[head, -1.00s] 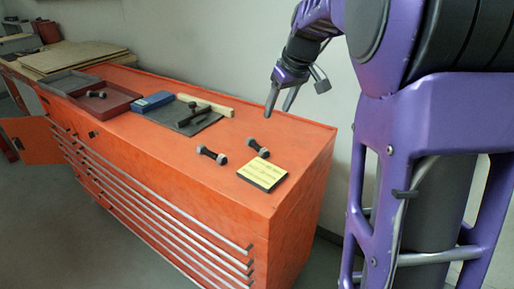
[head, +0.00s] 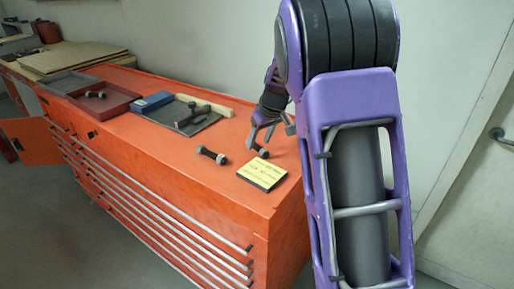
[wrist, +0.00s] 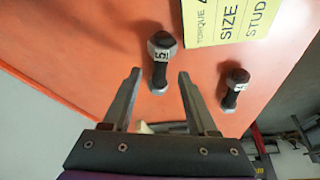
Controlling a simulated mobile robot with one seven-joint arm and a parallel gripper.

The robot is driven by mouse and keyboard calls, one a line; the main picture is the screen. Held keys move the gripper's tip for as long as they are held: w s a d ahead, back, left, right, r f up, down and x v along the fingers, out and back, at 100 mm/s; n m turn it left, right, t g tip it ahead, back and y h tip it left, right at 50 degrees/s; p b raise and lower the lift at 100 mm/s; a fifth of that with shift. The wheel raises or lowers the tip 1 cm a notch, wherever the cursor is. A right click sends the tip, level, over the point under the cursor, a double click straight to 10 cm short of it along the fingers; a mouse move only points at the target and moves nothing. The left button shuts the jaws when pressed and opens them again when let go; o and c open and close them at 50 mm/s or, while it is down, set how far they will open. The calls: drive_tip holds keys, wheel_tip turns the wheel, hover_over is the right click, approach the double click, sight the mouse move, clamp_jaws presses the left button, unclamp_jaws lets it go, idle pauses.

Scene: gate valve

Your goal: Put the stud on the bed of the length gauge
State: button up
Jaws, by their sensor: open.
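Two dark studs with grey nuts at their ends lie on the orange cabinet top. One stud (head: 211,155) lies left of the yellow card; it shows at right in the wrist view (wrist: 235,88). The other stud (head: 262,152) lies behind the card, at my gripper (head: 261,140).
A yellow card (head: 262,174) with print about torque, size and stud lies near the cabinet's right end. A blue box (head: 153,102) and a pale wooden strip (head: 215,107) border the dark plate. A red tray (head: 122,105) with a stud-like part stands further left. The wall is behind.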

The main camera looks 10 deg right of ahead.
drive_tip(key=shift+x, duration=1.05)
clamp_jaws()
drive_tip(key=shift+r, duration=0.1)
idle(0.5)
